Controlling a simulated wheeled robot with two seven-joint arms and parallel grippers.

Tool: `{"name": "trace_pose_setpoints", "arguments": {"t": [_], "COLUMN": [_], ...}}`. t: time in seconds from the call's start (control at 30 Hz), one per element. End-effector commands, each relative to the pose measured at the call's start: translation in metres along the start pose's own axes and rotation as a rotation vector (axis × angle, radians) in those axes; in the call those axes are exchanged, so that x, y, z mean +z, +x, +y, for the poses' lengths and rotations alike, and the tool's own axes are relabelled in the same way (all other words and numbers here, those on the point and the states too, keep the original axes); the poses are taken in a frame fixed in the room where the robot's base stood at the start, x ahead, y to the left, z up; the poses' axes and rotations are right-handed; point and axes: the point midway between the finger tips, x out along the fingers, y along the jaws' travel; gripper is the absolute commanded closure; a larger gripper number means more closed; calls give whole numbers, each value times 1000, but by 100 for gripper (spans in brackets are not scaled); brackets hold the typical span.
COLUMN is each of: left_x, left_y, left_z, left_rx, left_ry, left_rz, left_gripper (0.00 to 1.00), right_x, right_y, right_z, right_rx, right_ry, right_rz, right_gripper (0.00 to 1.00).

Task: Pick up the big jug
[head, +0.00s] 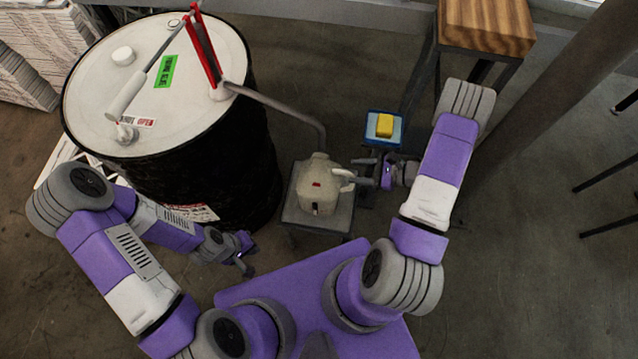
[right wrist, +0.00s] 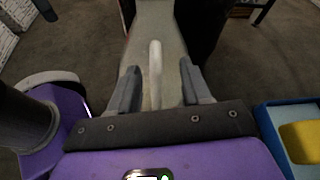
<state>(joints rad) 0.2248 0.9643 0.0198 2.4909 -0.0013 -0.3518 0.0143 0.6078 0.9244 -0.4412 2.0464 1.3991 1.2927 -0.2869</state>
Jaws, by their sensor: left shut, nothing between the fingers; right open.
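The big jug (head: 318,182) is cream-white with a small red mark and stands upright on a small grey stand (head: 291,212) in the middle of the head view. Its handle is on the right side. My right gripper (head: 353,179) is open at the handle. In the right wrist view the pale handle (right wrist: 155,72) rises between the two fingers of the gripper (right wrist: 155,88), with a gap on each side. The jug body lies beyond it, partly cut off. My left gripper (head: 247,254) is shut and empty, low and to the left of the stand, near the drum.
A large black drum (head: 240,150) with a white lid and a red-handled pump stands left of the jug. The pump's pipe (head: 285,107) reaches toward the jug. A blue tray (head: 370,132) with a yellow block (head: 384,125) is behind the right gripper. A wooden-topped stool (head: 487,25) stands behind.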

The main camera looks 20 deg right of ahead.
Motion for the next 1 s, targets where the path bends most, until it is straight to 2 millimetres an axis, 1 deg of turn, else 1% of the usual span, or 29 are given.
{"name": "trace_pose_setpoints", "arguments": {"t": [0.2,0.3,0.4,0.63,0.93,0.97,1.0], "left_x": [0,0,0,-1,-1,0,0], "left_y": [7,10,10,10,10,10,10], "left_z": [-3,-4,-4,-4,-4,-4,-4], "left_rx": [0,0,0,0,0,0,0], "left_ry": [0,0,0,0,0,0,0], "left_rz": [0,0,0,0,0,0,0], "left_gripper": [100,100,100,100,100,100,100], "right_x": [5,5,5,6,6,6,6], "right_y": [33,45,52,52,52,52,52], "right_z": [6,6,5,5,5,5,5], "right_rx": [8,5,4,2,3,3,3], "right_ry": [1,0,0,1,1,1,0], "right_rz": [-1,-1,0,0,0,0,0], "right_gripper": [52,52,52,52,98,100,100]}}
